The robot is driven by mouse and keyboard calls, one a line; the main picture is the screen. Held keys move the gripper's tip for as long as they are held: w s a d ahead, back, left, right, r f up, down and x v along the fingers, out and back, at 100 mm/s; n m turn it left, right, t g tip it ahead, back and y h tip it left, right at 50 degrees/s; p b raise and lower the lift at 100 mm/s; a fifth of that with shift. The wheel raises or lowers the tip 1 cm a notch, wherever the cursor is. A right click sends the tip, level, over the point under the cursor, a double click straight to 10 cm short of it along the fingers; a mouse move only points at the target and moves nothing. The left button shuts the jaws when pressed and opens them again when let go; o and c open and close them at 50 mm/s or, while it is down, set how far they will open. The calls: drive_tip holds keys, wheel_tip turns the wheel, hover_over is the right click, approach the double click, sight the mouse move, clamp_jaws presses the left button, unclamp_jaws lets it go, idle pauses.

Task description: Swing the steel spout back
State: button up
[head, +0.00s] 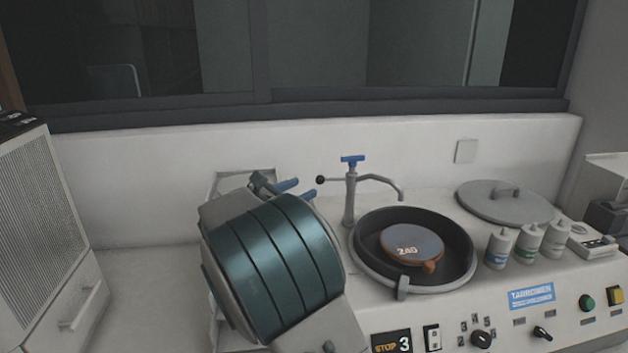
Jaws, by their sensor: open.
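The steel spout (384,181) runs right from a steel post (350,200) behind the round black bowl (365,245). Its tip bends down over the bowl's back edge. A blue tap handle (352,159) tops the post. A thin rod with a black ball knob (320,180) sticks out to the left. My gripper (298,190) is left of the post, its blue fingertips apart and empty. It looks close to the knob, but I cannot tell the gap in depth. My arm hides much of the gripper and the counter below it.
A disc marked 240 (411,243) lies in the bowl. A grey lid (505,201) lies behind right, with several bottles (528,244) in front of it. A control panel (530,320) lines the front. The white wall (400,145) stands close behind the spout.

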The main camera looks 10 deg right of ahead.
sight(317, 181)
drive_tip(key=x, duration=0.5)
drive_tip(key=shift+w+d+p, duration=0.1)
drive_tip(key=shift+d+p, duration=0.1)
drive_tip(key=shift+p, duration=0.2)
clamp_jaws()
